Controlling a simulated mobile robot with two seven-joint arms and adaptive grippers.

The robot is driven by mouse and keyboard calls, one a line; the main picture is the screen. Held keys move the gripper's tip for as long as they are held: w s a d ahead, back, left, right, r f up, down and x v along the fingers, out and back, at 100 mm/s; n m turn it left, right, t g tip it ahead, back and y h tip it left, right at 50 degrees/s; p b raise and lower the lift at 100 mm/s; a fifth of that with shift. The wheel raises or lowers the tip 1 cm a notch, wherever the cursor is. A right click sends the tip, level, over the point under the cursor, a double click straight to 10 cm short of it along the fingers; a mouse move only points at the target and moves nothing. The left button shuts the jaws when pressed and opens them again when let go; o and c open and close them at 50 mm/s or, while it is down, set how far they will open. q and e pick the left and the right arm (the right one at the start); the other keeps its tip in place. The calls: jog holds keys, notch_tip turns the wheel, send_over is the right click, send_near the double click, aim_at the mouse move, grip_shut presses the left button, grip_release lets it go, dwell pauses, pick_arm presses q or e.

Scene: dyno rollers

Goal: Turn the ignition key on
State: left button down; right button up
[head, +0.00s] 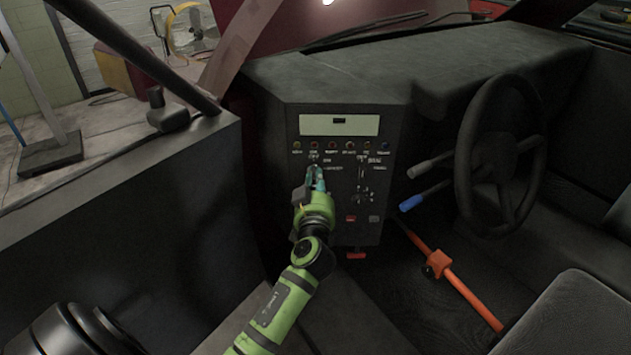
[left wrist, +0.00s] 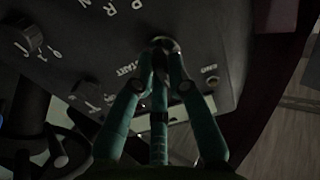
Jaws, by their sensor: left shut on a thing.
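The dark control panel (head: 375,233) stands left of the steering wheel, with a row of coloured lights near its top. My left gripper (head: 316,180) is at the left part of this panel, below the lights. In the left wrist view its teal fingers (left wrist: 162,62) come together on the ignition key (left wrist: 163,43), at a round fitting on the panel beside the lettering START. The fingers hide most of the key, so I cannot tell its turn angle. In the head view the gripper covers the key. My right gripper is not in view.
A steering wheel (head: 498,155) and a lever with a blue grip (head: 412,202) are right of the panel. An orange bar (head: 455,285) slants across the floor. A dark door sill (head: 150,230) lies left of my arm.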

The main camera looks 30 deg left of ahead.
pick_arm(q)
jog(key=shift+f+m+p, duration=0.15)
jog(key=shift+m+p, duration=0.25)
jog(key=shift+m, duration=3.9)
jog(key=c, duration=1.2)
grip_release()
